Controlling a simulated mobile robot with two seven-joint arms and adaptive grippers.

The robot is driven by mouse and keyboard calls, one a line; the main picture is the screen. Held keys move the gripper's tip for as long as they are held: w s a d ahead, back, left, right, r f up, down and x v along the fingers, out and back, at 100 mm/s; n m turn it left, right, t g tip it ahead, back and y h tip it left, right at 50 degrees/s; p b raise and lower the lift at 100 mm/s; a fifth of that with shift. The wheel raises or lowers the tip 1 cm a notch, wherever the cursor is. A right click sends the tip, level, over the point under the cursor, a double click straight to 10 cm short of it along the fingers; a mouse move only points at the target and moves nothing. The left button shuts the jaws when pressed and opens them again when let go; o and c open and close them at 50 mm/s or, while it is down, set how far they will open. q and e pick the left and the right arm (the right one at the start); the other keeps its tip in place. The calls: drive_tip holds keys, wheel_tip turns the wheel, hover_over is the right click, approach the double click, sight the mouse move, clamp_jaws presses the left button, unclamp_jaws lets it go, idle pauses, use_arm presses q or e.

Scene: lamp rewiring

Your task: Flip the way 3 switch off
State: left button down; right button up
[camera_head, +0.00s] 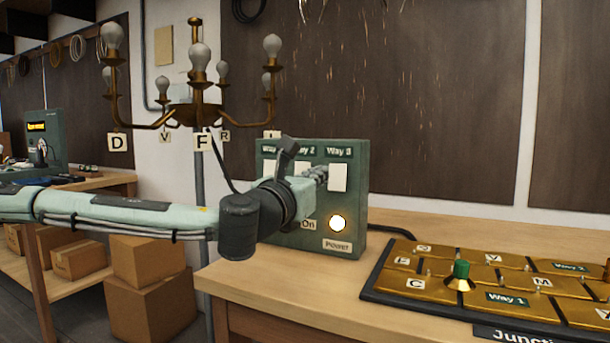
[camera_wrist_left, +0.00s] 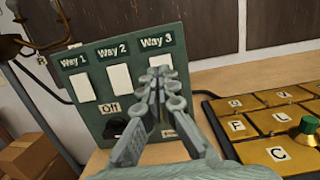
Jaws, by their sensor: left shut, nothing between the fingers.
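The green switch panel (camera_head: 357,225) stands upright on the wooden bench, with labels for Way 1, Way 2 and Way 3. The white way 3 switch (camera_head: 338,178) is under the Way 3 label; in the left wrist view its upper part (camera_wrist_left: 158,61) shows above my fingertips. I cannot tell its on or off position. My left gripper (camera_head: 320,173) is shut and empty. Its fingertips (camera_wrist_left: 161,73) are in front of the panel at the way 3 switch; I cannot tell whether they touch. My right gripper is not in view.
A lit round lamp (camera_head: 338,223) sits above the Power label. A black knob (camera_wrist_left: 115,128) is below the Off label. The gold junction board (camera_head: 480,285) with a green knob lies to the right. A chandelier (camera_head: 195,105) hangs behind my left arm.

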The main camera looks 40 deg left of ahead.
use_arm(q)
drive_tip(key=s, duration=0.1)
drive_tip(key=s+d+b, duration=0.1)
drive_tip(key=s, duration=0.1)
drive_tip(key=s+r+b, duration=0.1)
drive_tip(key=s, duration=0.1)
drive_tip(key=shift+s+d, duration=0.25)
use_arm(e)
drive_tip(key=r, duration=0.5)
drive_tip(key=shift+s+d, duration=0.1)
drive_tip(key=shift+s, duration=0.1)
use_arm(q)
drive_tip(key=shift+f, duration=0.15)
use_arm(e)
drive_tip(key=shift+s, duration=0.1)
